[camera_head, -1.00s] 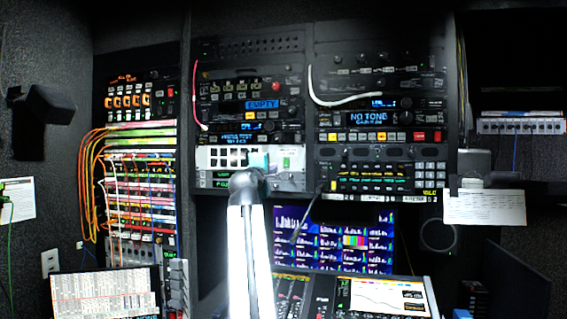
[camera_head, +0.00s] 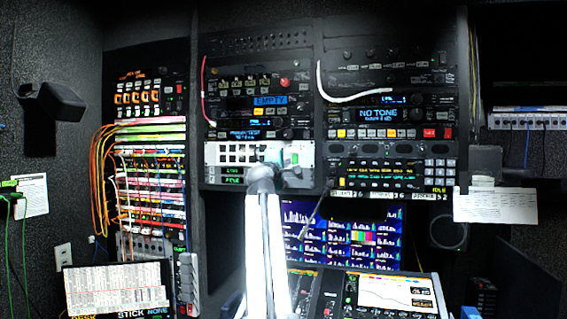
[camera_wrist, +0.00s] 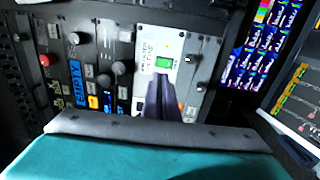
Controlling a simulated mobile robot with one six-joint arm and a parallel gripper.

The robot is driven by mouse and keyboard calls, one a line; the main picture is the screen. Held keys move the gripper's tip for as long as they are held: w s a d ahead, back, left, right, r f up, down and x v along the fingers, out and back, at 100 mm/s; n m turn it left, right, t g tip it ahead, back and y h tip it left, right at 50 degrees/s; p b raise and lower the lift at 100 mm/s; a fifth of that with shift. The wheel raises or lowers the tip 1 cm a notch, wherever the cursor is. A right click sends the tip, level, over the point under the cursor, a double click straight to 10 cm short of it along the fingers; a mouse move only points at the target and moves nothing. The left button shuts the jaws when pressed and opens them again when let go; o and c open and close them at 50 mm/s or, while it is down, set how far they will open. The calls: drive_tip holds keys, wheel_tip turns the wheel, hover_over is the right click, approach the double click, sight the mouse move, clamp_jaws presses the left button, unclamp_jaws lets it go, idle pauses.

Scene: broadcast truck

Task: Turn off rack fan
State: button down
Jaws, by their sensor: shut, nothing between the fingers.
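A light grey panel (camera_head: 300,178) with a small lit green switch (camera_head: 295,158) sits in the middle rack, below the dark units. In the wrist view the panel (camera_wrist: 146,42) is close, with the green switch (camera_wrist: 164,62) and small print beside it. My gripper (camera_wrist: 162,80) is shut and empty, its dark fingers pointing at the panel just below the switch in that picture. I cannot tell whether the fingertips touch the panel. In the head view my arm hides the gripper and part of the panel.
A blue "EMPTY" display (camera_head: 270,100) and knobs sit above the panel. A pink cable (camera_head: 203,90) and a white cable (camera_head: 350,98) loop over the racks. Orange cables (camera_head: 103,175) hang at the left rack. Monitors (camera_head: 365,235) and a console screen (camera_head: 397,295) lie lower right.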

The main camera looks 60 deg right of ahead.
sight(294, 157)
drive_tip(key=p+x, duration=0.2)
drive_tip(key=x, duration=0.5)
drive_tip(key=shift+d+r, duration=0.15)
drive_tip(key=shift+w+d+p, duration=0.2)
drive_tip(key=shift+d+p, duration=0.2)
drive_tip(key=shift+d, duration=0.15)
